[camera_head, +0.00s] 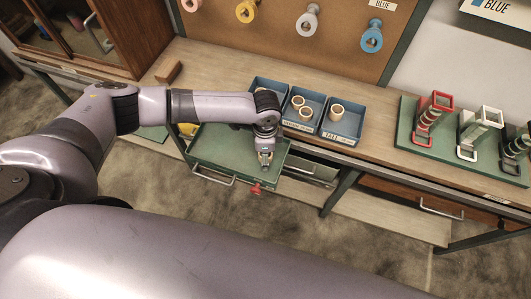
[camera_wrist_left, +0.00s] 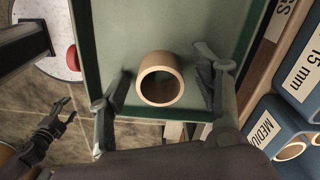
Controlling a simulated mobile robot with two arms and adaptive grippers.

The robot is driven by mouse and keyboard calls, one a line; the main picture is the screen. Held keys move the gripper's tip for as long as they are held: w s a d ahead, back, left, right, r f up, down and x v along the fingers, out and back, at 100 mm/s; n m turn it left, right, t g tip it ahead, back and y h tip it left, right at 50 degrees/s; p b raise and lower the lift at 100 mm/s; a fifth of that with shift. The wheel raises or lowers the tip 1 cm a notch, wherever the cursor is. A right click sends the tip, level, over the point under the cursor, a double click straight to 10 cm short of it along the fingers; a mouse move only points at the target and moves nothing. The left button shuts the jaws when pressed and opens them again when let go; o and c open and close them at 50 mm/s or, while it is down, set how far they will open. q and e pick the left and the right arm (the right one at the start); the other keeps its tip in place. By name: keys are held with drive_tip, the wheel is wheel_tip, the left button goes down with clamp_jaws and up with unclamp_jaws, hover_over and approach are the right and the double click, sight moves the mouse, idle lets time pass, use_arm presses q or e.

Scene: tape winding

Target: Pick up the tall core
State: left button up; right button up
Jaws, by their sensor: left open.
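A pale tan ring-shaped core (camera_wrist_left: 160,80) shows in the left wrist view, over the green surface of a pulled-out tray (camera_head: 215,150). My left gripper (camera_head: 265,160) is open above this tray. In the wrist view its fingers (camera_wrist_left: 158,92) stand on either side of the core, with a gap on each side. I cannot tell the core's height from above. Another tan core (camera_head: 337,112) stands in the blue bin labelled TALL (camera_head: 341,135). My right gripper (camera_wrist_left: 67,110) shows at the left of the wrist view, its fingertips apart and empty.
A blue bin (camera_head: 299,125) beside the TALL one holds tan cores (camera_head: 297,102). Another blue bin (camera_head: 268,84) is partly behind my left arm. A green board (camera_head: 405,125) with red, white and dark dispensers lies to the right. Coloured tape rolls (camera_head: 308,22) hang behind.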

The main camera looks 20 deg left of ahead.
use_arm(q)
drive_tip(key=shift+c, duration=0.2)
drive_tip(key=c, duration=0.8)
drive_tip(key=shift+c, duration=0.2)
